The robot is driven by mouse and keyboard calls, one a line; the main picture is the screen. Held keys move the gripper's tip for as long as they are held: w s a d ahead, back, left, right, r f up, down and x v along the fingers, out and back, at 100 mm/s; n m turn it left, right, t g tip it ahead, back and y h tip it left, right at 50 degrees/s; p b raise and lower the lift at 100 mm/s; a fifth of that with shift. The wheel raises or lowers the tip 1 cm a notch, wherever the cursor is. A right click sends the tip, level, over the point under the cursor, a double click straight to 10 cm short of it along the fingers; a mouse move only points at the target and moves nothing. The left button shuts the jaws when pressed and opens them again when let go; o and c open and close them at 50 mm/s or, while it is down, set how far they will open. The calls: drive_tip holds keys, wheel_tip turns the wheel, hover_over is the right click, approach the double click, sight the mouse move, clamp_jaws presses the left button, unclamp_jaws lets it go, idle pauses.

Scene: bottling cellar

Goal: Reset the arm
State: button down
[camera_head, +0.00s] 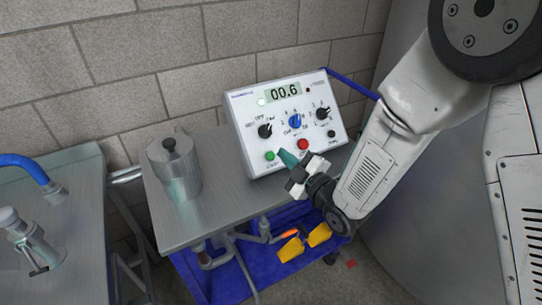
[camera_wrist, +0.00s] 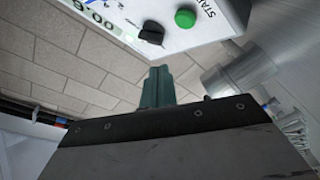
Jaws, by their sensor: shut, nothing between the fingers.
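My gripper (camera_head: 288,159) is at the end of my arm, in front of the lower part of a white control box. Its green fingers are shut with nothing between them. The fingers also show at the middle of the wrist view (camera_wrist: 158,86), pointing toward the block wall. The control box (camera_head: 244,112) has a display reading 00.6, black knobs, a blue knob (camera_head: 295,121), a green button (camera_head: 269,156) and a red button (camera_head: 303,144). The fingertips are just right of the green button; I cannot tell whether they touch the panel. In the wrist view the green button (camera_wrist: 185,18) stands clear of the fingers.
A lidded metal pot (camera_head: 174,170) stands on the steel table (camera_head: 205,222), left of the box. Another bench (camera_head: 75,190) with a blue hose (camera_head: 22,162) is at the far left. Yellow items (camera_head: 290,249) lie on a blue lower shelf. A large grey tank surface (camera_head: 395,55) is behind my arm.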

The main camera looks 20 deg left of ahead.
drive_tip(key=shift+w, duration=0.1)
drive_tip(key=w+d+r+m+t+h, duration=0.1)
drive_tip(key=w+d+r+m+h, duration=0.25)
drive_tip(key=d, duration=0.25)
drive_tip(key=w+d+r+m+t+h, duration=0.1)
drive_tip(key=w+d+r+m+h, duration=0.1)
drive_tip(key=w+d+r+h, duration=0.3)
drive_tip(key=s+d+r+m+g+h, duration=0.1)
drive_tip(key=s+d+m+h, duration=0.15)
drive_tip(key=d, duration=0.45)
drive_tip(key=s+d+r+m+g+h, duration=0.1)
drive_tip(key=s+d+m, duration=0.15)
drive_tip(key=d, duration=0.45)
drive_tip(key=s+d+r+m+g+h, duration=0.3)
drive_tip(key=s+d+m, duration=0.3)
drive_tip(key=s+d, duration=0.4)
drive_tip(key=s+d+r+m+g, duration=0.1)
drive_tip(key=s+d, duration=0.3)
drive_tip(key=s, duration=0.5)
drive_tip(key=s+d+r+m+g, duration=0.2)
drive_tip(key=s+d+m+g, duration=0.2)
drive_tip(key=s, duration=0.5)
drive_tip(key=shift+s+m+g+h, duration=0.3)
drive_tip(key=shift+s+m+h, duration=0.05)
drive_tip(key=shift+s+h, duration=0.05)
idle(2.2)
